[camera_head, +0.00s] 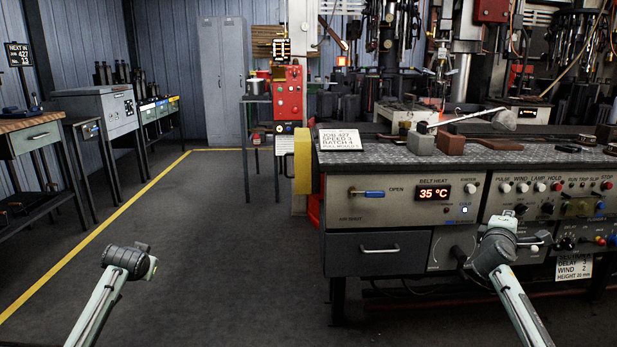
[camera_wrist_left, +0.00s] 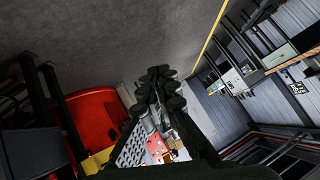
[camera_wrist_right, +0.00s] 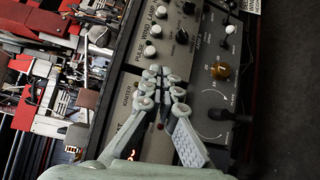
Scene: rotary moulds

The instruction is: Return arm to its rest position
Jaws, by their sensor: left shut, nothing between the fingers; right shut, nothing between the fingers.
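My right arm comes in at the lower right of the head view, in front of the machine's control panel (camera_head: 400,205). Its gripper (camera_head: 507,213) is small and partly hidden there. In the right wrist view this pale gripper (camera_wrist_right: 165,78) is shut and empty, its fingertips together in front of the panel's knobs; I cannot tell if they touch it. My left arm (camera_head: 128,262) stands at the lower left over open floor. In the left wrist view the dark left gripper (camera_wrist_left: 162,80) is shut and empty.
The machine's bench top (camera_head: 470,152) holds several blocks, a mallet-like tool (camera_head: 502,120) and a sign (camera_head: 340,140). A drawer (camera_head: 378,252) sits under the panel. A grey locker (camera_head: 222,80) stands at the back. The floor (camera_head: 225,235) between workbench and machine is clear.

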